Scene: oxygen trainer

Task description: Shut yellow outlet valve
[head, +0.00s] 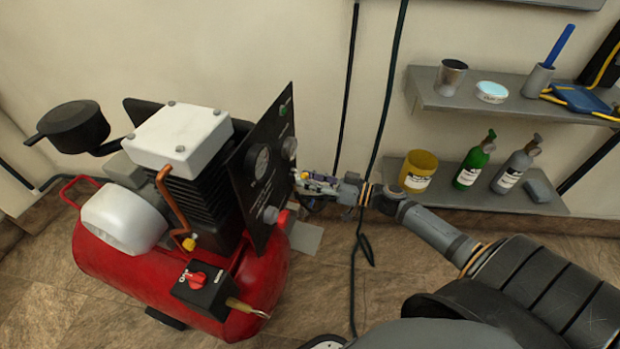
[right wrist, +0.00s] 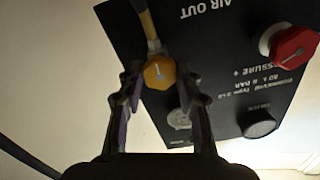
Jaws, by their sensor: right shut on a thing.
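The yellow outlet valve knob (right wrist: 159,73) sits on the black panel (right wrist: 225,100) in the right wrist view, by the words "AIR OUT", which appear upside down. It has a pale mark on its face. My right gripper (right wrist: 157,88) has one finger on each side of the knob and is shut on it. My left gripper is not in view.
A red knob (right wrist: 291,46) and a dark round knob (right wrist: 259,124) are on the panel beside the gripper. Shelves (head: 500,195) hold bottles and cups. Dark cables (head: 382,110) hang behind my right arm.

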